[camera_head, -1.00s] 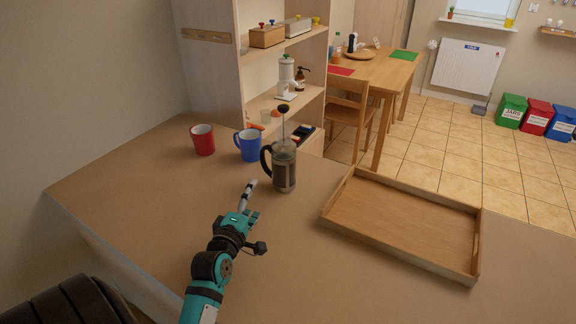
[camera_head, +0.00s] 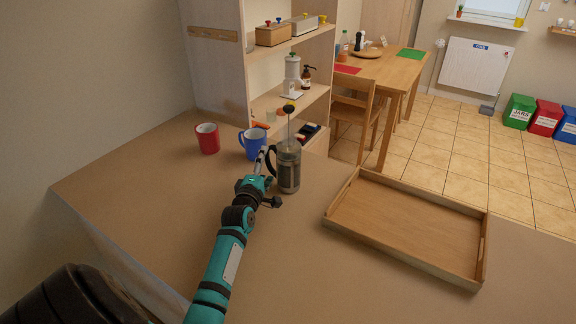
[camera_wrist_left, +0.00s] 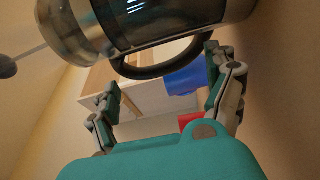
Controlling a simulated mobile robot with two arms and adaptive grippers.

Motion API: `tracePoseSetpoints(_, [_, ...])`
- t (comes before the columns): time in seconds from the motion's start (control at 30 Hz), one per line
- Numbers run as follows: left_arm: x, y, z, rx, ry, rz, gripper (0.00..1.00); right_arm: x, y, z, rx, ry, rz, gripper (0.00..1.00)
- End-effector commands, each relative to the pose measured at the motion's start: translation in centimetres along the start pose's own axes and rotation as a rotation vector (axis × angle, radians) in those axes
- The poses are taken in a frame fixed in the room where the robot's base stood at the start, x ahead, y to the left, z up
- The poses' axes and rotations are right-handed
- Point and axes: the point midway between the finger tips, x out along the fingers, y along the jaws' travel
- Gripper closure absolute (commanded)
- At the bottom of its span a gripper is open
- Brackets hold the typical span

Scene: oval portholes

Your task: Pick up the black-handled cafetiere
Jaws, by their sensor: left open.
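The cafetiere (camera_head: 289,168) stands upright on the counter, a glass jug with a black handle on its left side and a raised plunger with a black knob. My left gripper (camera_head: 264,168) is open just left of it, close to the handle. In the left wrist view the cafetiere (camera_wrist_left: 150,22) fills the top, and its curved black handle (camera_wrist_left: 160,68) crosses between the open fingers of my left gripper (camera_wrist_left: 165,95). I cannot tell whether the fingers touch the handle. My right gripper does not show.
A blue mug (camera_head: 253,143) stands close behind the gripper, and a red mug (camera_head: 207,138) is further left. A wooden tray (camera_head: 398,268) lies to the right. A shelf unit (camera_head: 215,75) rises behind the counter. The counter's front middle is clear.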

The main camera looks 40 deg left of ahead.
Motion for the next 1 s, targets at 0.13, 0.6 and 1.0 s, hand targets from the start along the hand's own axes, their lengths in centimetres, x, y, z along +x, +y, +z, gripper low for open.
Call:
tracePoseSetpoints(0.13, [2.2,0.3,-0.2,0.002,0.0,0.0,0.13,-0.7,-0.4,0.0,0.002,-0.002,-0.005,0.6])
tracePoseSetpoints(0.6, [4.5,0.0,-0.2,0.001,0.0,0.0,0.13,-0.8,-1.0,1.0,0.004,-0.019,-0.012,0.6])
tracePoseSetpoints(1.0, [4.5,0.0,-0.2,0.001,0.0,-0.001,0.62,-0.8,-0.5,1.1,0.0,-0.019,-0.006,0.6])
